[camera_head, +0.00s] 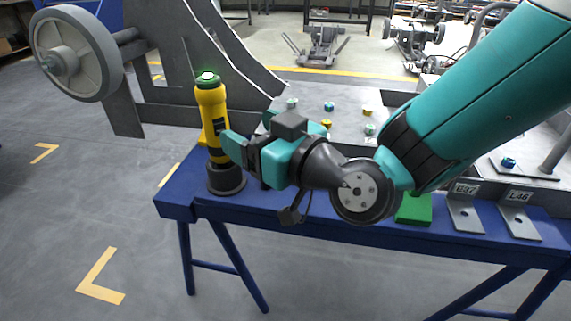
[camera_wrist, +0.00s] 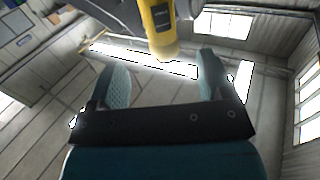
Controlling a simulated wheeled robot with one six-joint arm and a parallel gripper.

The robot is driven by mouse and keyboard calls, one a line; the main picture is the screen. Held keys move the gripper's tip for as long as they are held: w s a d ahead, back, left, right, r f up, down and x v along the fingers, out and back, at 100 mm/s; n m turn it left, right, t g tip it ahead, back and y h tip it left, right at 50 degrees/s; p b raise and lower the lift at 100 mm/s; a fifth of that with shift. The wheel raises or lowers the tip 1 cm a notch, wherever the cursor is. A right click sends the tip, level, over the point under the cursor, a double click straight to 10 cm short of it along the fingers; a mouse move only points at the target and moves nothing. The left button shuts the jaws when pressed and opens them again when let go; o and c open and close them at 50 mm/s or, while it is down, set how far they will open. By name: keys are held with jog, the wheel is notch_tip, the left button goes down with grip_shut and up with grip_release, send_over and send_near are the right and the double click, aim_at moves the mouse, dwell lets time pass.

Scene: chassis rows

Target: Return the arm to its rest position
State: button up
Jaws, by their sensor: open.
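My gripper (camera_head: 232,147) is at the left end of the blue bench (camera_head: 340,222), beside a yellow tool (camera_head: 213,122) with a green top. The tool stands upright in a dark round holder (camera_head: 226,179). In the wrist view, my gripper (camera_wrist: 160,85) shows two teal fingers spread apart with nothing between them. The yellow tool (camera_wrist: 159,28) shows there beyond the fingertips. My teal arm reaches in from the upper right of the head view.
A grey chassis frame with a wheel (camera_head: 75,53) stands close behind the tool. Labelled grey brackets (camera_head: 465,208) and a green block (camera_head: 414,208) are on the bench to the right. A plate with several coloured parts (camera_head: 345,112) lies behind my gripper. The floor at left is clear.

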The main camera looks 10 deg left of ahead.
jog(key=s+d+f+m+g+h+b, duration=0.1)
jog(key=s+d+f+g+h, duration=0.15)
jog(key=s+d+h, duration=0.4)
jog(key=s+d+f+m+g+h, duration=0.1)
jog(key=s+d+m+g, duration=0.2)
jog(key=d, duration=0.7)
jog(key=s+d+f+g+h+b, duration=0.1)
jog(key=s+d+f+g+h, duration=0.15)
jog(key=s+d+g, duration=0.4)
notch_tip(320, 180, up, 35)
jog(key=w+d+t+p, duration=0.1)
jog(key=p, duration=3.3)
jog(key=shift+d+t+h, duration=0.15)
jog(key=shift+t+h, duration=0.15)
jog(key=shift+w+r, duration=0.1)
